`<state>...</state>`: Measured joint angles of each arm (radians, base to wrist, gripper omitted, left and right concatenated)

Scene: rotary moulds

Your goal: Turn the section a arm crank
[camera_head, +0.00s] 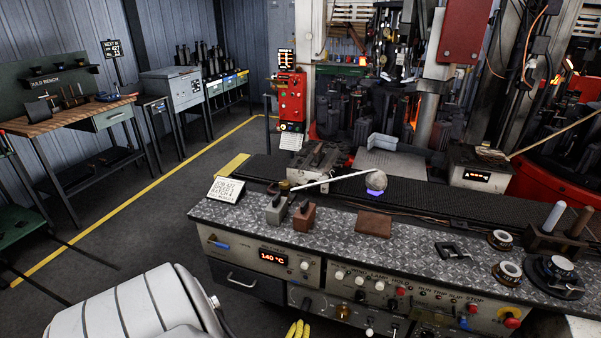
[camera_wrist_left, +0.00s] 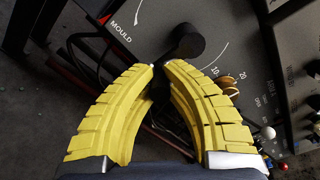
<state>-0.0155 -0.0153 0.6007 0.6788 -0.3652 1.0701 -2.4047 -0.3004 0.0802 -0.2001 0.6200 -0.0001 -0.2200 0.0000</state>
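My left gripper (camera_head: 298,328) has yellow fingers at the bottom edge of the head view, in front of the console (camera_head: 345,290). Just beyond the tips is a black crank-like knob (camera_wrist_left: 187,42) on a dark panel marked MOULD (camera_wrist_left: 127,20). My right gripper is not in view.
The console front carries switches, a red-topped button (camera_head: 511,319), a drawer handle (camera_head: 242,281) and a 140 °C display (camera_head: 273,258). Its top holds a brown block (camera_head: 374,225) and round fittings (camera_head: 507,272). A workbench (camera_head: 75,117) stands at the left; floor between is clear.

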